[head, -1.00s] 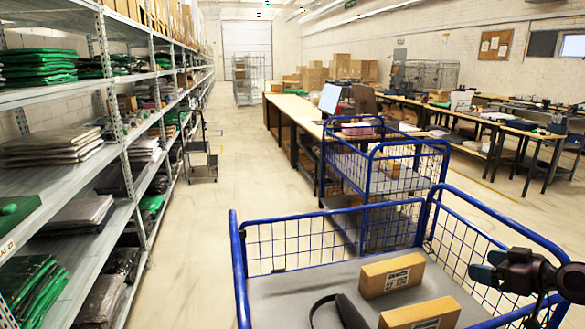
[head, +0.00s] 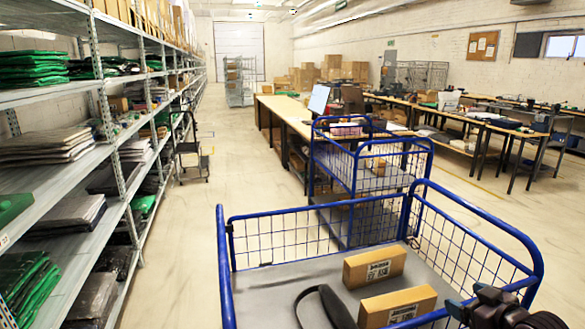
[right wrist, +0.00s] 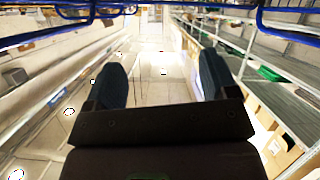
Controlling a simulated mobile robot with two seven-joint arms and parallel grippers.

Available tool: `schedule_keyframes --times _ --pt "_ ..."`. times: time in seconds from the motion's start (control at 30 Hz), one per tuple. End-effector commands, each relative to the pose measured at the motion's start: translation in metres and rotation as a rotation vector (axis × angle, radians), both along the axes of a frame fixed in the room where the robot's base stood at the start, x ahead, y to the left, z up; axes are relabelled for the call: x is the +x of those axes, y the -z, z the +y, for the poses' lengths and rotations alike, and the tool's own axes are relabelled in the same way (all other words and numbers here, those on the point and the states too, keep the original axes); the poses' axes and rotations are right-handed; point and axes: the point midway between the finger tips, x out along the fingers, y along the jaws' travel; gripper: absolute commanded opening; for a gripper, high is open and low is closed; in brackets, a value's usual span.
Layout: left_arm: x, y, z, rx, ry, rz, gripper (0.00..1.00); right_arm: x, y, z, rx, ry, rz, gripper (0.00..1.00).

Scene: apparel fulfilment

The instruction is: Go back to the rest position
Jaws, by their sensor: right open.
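My right gripper (head: 465,312) is at the bottom right of the head view, by the right side of the blue wire cart (head: 222,270). In the right wrist view its two dark fingers (right wrist: 163,80) stand wide apart with nothing between them. The cart's grey bed holds two cardboard boxes, one farther back (head: 375,266) and one nearer (head: 398,305), and a black strap-like item (head: 325,306). The gripper is apart from both boxes. My left gripper is not in view.
Metal shelving (head: 115,215) with green and grey packed garments runs along the left. A second blue cart (head: 370,180) stands just beyond the first. A long workbench (head: 290,113) lies behind it.

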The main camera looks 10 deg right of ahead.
Motion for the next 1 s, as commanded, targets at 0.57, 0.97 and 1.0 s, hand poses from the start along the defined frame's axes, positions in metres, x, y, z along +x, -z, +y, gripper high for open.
schedule_keyframes --times 0.57,0.97,1.0 --pt "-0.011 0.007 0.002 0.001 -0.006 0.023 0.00 -0.165 0.176 0.181 0.008 0.081 0.141 0.79" --pt "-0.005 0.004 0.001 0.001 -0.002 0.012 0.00 -0.210 0.201 0.206 0.089 0.132 0.227 0.79" --pt "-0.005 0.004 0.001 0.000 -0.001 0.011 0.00 -0.210 0.201 0.206 0.090 0.132 0.226 0.79"
